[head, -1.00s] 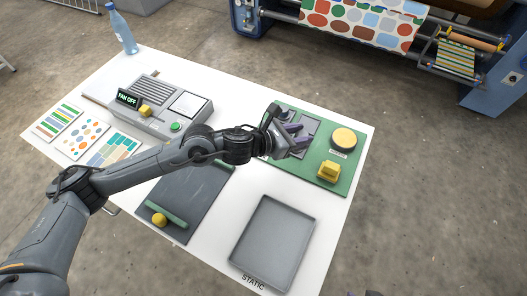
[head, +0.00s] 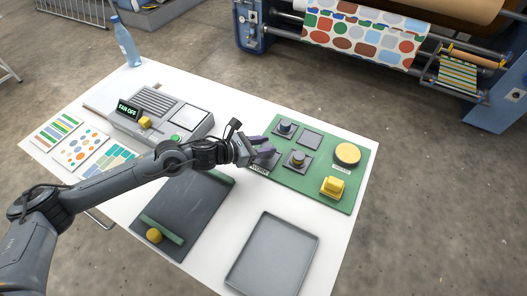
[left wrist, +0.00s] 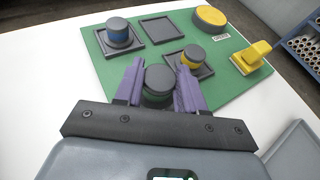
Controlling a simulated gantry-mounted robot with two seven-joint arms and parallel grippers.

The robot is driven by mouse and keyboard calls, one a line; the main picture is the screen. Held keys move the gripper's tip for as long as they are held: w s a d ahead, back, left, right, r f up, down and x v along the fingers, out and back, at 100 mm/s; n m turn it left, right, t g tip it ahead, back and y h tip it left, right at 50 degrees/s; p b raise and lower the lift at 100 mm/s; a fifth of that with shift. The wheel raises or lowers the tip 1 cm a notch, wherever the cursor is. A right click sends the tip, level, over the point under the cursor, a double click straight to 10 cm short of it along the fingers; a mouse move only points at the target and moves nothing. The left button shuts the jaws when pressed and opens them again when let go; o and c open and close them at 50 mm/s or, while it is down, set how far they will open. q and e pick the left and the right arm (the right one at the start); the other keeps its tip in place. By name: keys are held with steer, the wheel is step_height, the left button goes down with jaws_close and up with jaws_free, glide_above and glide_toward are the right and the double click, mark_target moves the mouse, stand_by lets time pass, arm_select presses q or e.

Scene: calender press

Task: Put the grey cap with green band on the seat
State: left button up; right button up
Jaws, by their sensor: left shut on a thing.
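My left gripper (head: 264,147) has purple fingers and is at the left edge of the green board (head: 336,190). In the left wrist view, the fingers are shut on the grey cap with green band (left wrist: 159,80). The arm and fingers mostly hide this cap in the head view. An empty dark square seat (head: 310,140) is at the back of the board. Another dark square (head: 259,168) shows partly under the gripper; I cannot tell whether the cap touches it. My right gripper is not in view.
A blue-banded cap (left wrist: 118,33) and a yellow-banded cap (left wrist: 193,58) sit on other seats. A round yellow pad (head: 347,154) and yellow block (head: 332,187) stand at the board's right. A grey tray (head: 271,258), dark mat (head: 190,205) and fan unit (head: 160,108) surround it.

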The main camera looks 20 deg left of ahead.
arm_select(q)
steer(key=shift+f+b, duration=0.3)
steer(key=shift+f, duration=1.15)
steer(key=shift+f, duration=0.1)
steer(key=o, duration=1.1)
steer(key=shift+r, duration=0.25)
steer(key=p+v, duration=0.2)
steer(key=v, duration=1)
steer(key=shift+d, duration=0.1)
